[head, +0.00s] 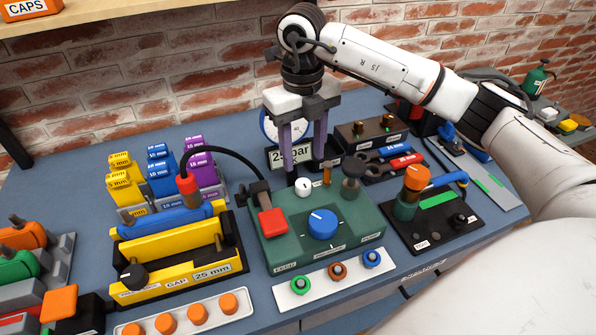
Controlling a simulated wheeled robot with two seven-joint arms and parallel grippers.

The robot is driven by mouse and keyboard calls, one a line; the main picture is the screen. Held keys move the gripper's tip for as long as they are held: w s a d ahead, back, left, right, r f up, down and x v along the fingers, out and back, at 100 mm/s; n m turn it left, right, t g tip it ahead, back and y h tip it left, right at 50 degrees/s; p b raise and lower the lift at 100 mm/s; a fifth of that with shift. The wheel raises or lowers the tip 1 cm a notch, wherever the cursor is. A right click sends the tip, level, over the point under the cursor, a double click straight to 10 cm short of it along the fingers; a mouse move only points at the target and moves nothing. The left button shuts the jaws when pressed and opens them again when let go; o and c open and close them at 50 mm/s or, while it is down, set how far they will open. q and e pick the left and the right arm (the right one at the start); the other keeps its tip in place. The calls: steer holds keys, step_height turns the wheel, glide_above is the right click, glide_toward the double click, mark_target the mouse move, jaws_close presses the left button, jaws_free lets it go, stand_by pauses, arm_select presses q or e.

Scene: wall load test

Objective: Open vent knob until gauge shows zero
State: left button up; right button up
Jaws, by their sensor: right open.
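A green box (263,240) stands mid-table with a large blue knob (322,223), a small white knob (303,187), a dark knob (351,185) and a red block (272,221) on it. I cannot read which knob is the vent knob. A round white gauge (269,125) with a blue rim stands behind the box, partly covered by my right gripper; its needle cannot be read. My right gripper (303,150) is open and points down above the back of the green box, in front of the gauge and a "25 bar" sign (291,154). My left gripper is not in view.
A yellow clamp-like block (170,245) stands left, with yellow, blue and purple blocks behind. A black panel with an orange knob (417,177) stands right. White trays with orange caps (198,314) and coloured rings (338,271) lie in front. A brick wall rises behind.

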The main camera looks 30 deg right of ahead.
mark_target(303, 183)
step_height(303, 183, down, 8)
steer(key=shift+f+p, duration=0.1)
steer(key=shift+p, duration=0.25)
steer(key=c, duration=1.1)
